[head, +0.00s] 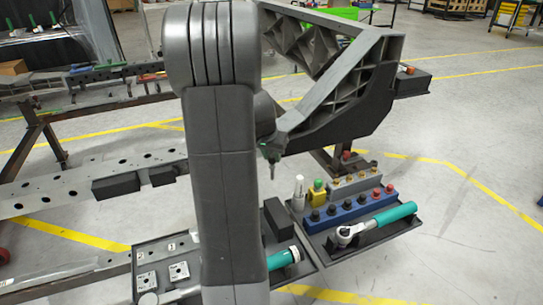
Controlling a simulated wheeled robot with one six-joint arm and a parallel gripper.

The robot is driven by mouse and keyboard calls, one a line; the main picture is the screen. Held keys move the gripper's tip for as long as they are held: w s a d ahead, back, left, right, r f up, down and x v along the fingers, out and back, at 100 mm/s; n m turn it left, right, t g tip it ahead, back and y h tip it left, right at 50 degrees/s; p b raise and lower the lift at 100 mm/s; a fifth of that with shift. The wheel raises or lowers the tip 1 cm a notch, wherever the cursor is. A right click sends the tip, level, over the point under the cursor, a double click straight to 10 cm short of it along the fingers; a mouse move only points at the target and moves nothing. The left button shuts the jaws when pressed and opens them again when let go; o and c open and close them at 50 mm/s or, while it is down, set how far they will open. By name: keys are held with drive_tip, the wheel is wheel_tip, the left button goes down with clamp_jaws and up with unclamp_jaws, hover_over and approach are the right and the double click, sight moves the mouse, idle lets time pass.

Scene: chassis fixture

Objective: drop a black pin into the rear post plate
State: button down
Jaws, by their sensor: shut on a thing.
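My gripper (270,153) shows small and dark at the lower left of a large grey lattice bracket (345,85), partly behind my own arm. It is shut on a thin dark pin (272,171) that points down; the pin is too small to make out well. More black-topped pins stand in a blue rack (346,211) on the right tray, below and right of my gripper. Red-topped pins stand at that rack's right end. I cannot tell which part is the rear post plate; my arm hides the middle of the view.
The right tray (345,255) also holds a grey rack (353,185) of brass-topped pins, a white bottle (298,187), a yellow block (317,196) and a teal-handled wrench (395,214). Square metal plates (179,271) lie in the left tray. A holed rail (60,192) runs left.

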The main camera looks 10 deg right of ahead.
drive_tip(key=shift+r+p, duration=1.1)
drive_tip(key=shift+r, duration=0.65)
